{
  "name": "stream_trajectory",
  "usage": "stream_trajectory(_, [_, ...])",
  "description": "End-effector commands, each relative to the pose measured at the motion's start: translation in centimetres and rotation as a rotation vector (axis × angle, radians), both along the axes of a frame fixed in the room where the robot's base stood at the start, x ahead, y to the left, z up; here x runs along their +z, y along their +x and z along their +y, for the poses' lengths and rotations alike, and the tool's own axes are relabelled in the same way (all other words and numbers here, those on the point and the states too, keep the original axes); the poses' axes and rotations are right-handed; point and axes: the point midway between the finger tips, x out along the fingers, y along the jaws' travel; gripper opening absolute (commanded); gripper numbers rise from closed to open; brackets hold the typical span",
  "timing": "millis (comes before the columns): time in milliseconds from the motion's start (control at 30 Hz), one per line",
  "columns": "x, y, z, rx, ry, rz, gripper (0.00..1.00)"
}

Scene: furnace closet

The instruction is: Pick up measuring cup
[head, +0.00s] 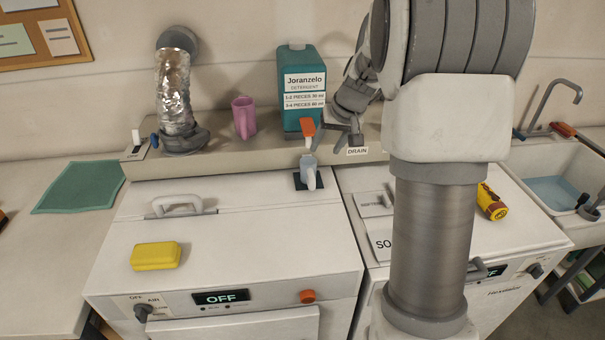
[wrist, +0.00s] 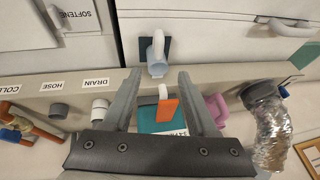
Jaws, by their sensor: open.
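A small pale blue-grey cup with a handle, which looks like the measuring cup (head: 309,171), stands on a dark square pad (head: 300,182) at the back of the left machine's top, below the detergent bottle's orange tap. In the wrist view the cup (wrist: 157,54) shows just beyond and between my fingertips. My gripper (head: 337,134) is open and empty, above and slightly right of the cup in the head view. Its fingers also spread apart in the wrist view (wrist: 158,73). I cannot tell the exact height gap between fingers and cup.
The teal detergent bottle (head: 301,88) with its orange tap (head: 307,128) stands on the ledge close to my gripper. A pink mug (head: 243,117) and a foil duct (head: 174,92) are to its left. A yellow sponge (head: 156,256) lies on the left machine; much of its top is clear.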

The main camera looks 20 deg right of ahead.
Motion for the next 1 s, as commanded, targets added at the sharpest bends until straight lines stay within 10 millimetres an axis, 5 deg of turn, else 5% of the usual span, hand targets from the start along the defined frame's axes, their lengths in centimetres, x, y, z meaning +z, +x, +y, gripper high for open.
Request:
stream_trajectory(400, [-7.6,3.3,0.9,0.001,0.002,0.005,0.58])
stream_trajectory(1000, [-13.0,5.4,1.4,0.001,0.001,0.004,0.58])
